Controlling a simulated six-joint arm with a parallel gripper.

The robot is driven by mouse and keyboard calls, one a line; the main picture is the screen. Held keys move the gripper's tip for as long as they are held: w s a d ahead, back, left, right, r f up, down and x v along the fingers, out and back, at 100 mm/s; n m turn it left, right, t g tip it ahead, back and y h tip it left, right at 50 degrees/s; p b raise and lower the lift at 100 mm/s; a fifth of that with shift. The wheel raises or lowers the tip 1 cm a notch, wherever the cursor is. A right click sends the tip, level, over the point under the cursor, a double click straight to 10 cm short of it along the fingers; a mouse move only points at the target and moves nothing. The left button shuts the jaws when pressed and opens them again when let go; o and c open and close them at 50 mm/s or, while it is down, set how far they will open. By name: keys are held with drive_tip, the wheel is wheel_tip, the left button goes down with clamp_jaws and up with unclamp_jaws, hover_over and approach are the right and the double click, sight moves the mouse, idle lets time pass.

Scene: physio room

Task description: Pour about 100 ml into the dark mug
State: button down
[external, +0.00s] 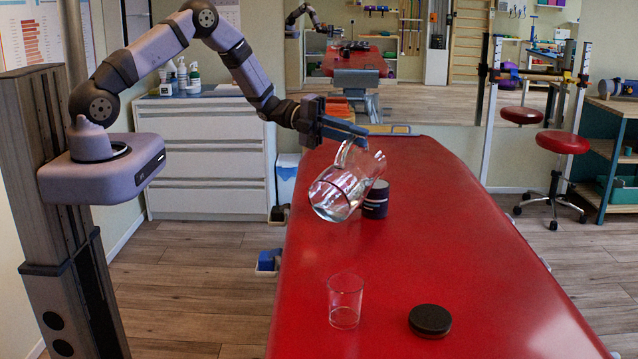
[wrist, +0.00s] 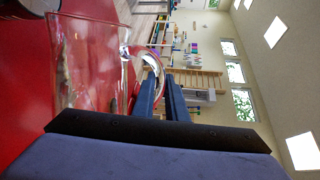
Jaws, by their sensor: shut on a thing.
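A clear glass jug (external: 347,184) with clear liquid in it hangs tilted above the red table, its base low at left and its mouth up at right. My gripper (external: 362,131) is shut on the jug's handle. The dark mug (external: 375,200) stands upright on the table, just right of the jug and partly hidden by it. The jug's mouth is above the mug in the picture. I see no stream, and the mug's inside is hidden. In the wrist view, the jug (wrist: 88,65) shows left of my gripper's fingers (wrist: 165,92).
The red table (external: 450,235) also holds an empty clear glass (external: 345,301) and a black round puck-like object (external: 430,320) near the front. The table's right side is clear. A red stool (external: 562,142) and white drawers (external: 208,150) stand off the table.

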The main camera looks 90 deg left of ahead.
sight(343, 146)
drive_tip(key=shift+s+d+r, duration=0.1)
drive_tip(key=shift+d, duration=0.1)
drive_tip(key=shift+s+d+f+m+b, duration=0.6)
drive_tip(key=shift+d+b, duration=0.25)
drive_tip(key=shift+b, duration=0.35)
drive_tip(key=shift+s+d+f+m+b, duration=0.2)
drive_tip(key=shift+d+f+m+b, duration=0.25)
drive_tip(key=shift+b, duration=0.55)
drive_tip(key=shift+y, duration=0.3)
idle(0.3)
